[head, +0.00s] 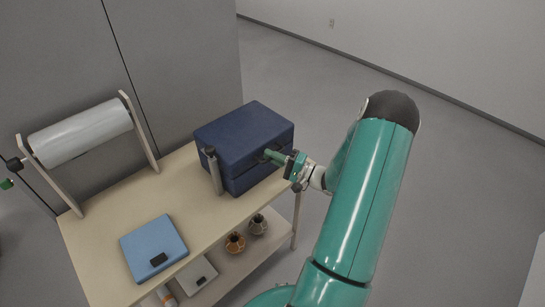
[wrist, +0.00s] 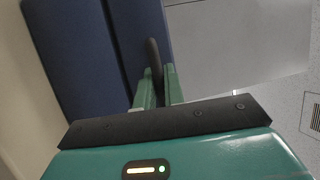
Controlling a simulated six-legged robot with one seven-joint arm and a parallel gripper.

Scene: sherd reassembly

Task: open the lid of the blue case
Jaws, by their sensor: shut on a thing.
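The dark blue case (head: 240,135) stands at the back right of the table. Its lid is closed, with a seam along its side. In the wrist view the case (wrist: 75,50) fills the upper left, and the seam runs down its face. A dark handle (wrist: 153,55) stands out from the case. My gripper (head: 277,157) is at the right-hand front face of the case. In the wrist view my gripper (wrist: 158,88) has its green fingers closed around the handle.
A grey upright cylinder (head: 214,172) stands close to the case's front left. A light blue flat box (head: 152,248) lies nearer on the wooden table (head: 195,235). A white roll on a stand (head: 82,133) is at left. Small pots (head: 236,243) sit on the lower shelf.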

